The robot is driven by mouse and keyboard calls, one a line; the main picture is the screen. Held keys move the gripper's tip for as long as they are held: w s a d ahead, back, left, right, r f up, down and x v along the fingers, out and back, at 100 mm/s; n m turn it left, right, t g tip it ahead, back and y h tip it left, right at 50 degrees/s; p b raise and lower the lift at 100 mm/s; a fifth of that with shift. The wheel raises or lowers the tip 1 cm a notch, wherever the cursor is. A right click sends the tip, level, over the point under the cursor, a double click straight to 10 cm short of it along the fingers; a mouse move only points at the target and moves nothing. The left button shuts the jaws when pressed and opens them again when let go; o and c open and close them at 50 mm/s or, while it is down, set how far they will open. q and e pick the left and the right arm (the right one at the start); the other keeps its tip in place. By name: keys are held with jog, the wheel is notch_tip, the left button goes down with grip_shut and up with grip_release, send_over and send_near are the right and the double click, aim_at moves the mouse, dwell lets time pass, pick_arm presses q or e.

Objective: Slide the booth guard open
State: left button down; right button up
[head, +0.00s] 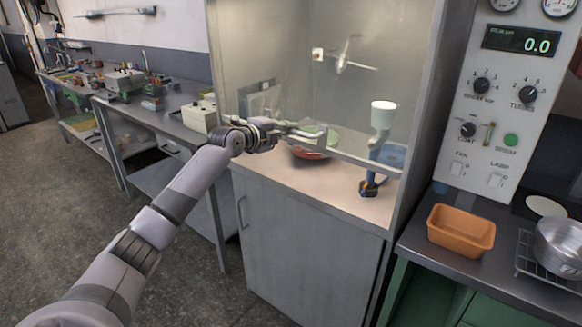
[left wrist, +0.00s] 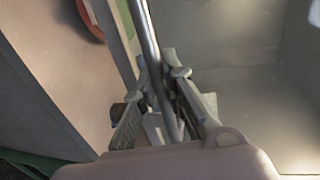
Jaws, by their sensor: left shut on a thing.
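The booth guard (head: 352,156) is a clear sliding panel with a pale lower rail across the front of the booth. It is partly raised, and an open gap shows below its rail. My left gripper (head: 308,133) is at the guard's lower left part, at its handle. In the left wrist view, my left gripper (left wrist: 168,100) is shut on a thin metal bar, the guard's handle (left wrist: 147,38), which runs between its fingers. In the head view the gripper hides most of the handle. My right gripper is not in view.
Inside the booth stand a spray gun with a white cup (head: 383,118) and a red-and-green round item (head: 310,152). A control panel (head: 510,100) is at right, above an orange pan (head: 461,229) and a metal pot (head: 560,246). A cluttered workbench (head: 150,112) is at left.

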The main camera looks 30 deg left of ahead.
pick_arm(q)
notch_tip(320, 180, up, 12)
jog(key=p, duration=0.5)
jog(key=shift+f, duration=0.2)
jog(key=p, duration=0.8)
send_near(296, 44)
jog(key=x, duration=0.5)
jog(key=shift+w+f, duration=0.2)
jog(key=shift+f, duration=0.25)
jog(key=shift+r, duration=0.6)
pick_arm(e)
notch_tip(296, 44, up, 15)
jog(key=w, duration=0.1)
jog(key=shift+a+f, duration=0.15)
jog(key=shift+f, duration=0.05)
pick_arm(q)
jog(key=c, duration=1.6)
grip_release()
jog(key=shift+c, duration=0.2)
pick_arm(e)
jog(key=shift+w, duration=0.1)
